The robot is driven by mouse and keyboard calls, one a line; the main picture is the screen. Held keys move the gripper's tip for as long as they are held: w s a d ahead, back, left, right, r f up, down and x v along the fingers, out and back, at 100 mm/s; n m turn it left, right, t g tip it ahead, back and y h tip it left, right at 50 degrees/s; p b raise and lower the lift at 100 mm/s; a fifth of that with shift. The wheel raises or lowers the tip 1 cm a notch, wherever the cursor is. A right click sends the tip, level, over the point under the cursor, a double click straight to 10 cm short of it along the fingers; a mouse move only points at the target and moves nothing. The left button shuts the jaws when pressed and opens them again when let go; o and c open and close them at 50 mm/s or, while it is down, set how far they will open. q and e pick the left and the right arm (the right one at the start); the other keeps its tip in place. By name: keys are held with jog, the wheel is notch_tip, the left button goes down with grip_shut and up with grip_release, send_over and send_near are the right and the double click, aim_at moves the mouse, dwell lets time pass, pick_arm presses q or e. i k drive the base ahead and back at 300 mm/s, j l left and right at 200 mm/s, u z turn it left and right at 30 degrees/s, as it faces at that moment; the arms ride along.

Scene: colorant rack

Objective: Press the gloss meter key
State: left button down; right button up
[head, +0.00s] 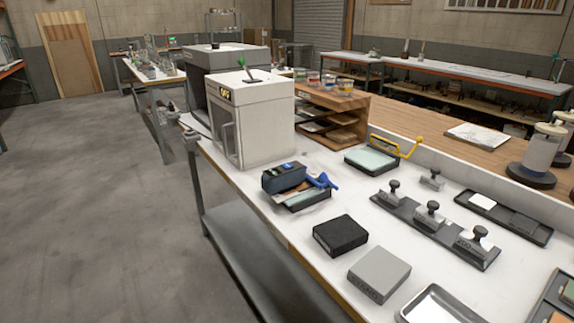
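A dark blue-grey boxy device (284,177), which looks like the gloss meter, sits on the white-topped bench, left of the middle. A small blue patch shows on its top face, but I cannot tell for sure whether that is the key or a display. It rests on or against a dark tray with a pale panel (308,198). A bright blue handle-like part (320,181) stands at its right side. Neither of my grippers shows in the head view.
A white cabinet (262,130) marked OFF stands behind the device. A black block (340,235) and a grey block (379,274) lie in front. A dark rail with knobbed weights (434,230) lies right. The floor left is clear.

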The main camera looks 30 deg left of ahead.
aim_at(287, 166)
jog(key=j+z, duration=0.15)
jog(key=z, duration=0.2)
jog(key=j+z, duration=0.15)
jog(key=z, duration=0.2)
jog(key=j+z, duration=0.2)
jog(key=j, duration=0.25)
jog(key=k+j+z, duration=0.2)
jog(key=j, duration=0.6)
jog(key=k+j, duration=0.15)
jog(key=j, duration=0.3)
jog(key=j+z, duration=0.1)
jog(key=j, duration=0.3)
